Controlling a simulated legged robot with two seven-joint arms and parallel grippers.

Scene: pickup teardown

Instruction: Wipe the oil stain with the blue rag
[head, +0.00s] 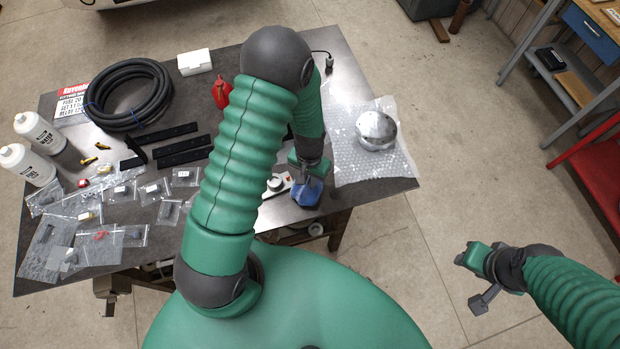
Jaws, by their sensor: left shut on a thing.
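The blue rag (307,194) is bunched at the front edge of the dark metal table (365,196), right of the middle. My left gripper (308,178) points down and is shut on the rag. The rag appears to be at the tabletop, but I cannot tell whether it presses on it. I cannot make out the oil stain; the rag or my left arm may cover it. My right gripper (474,278) hangs over the floor at the lower right, apart from the table.
Beside the rag lies a small white item (274,184). A silver dome (376,130) rests on bubble wrap (345,165) to the right. A coiled black hose (128,95), white bottles (40,131), black bars (182,150) and several small bags (154,191) fill the left side.

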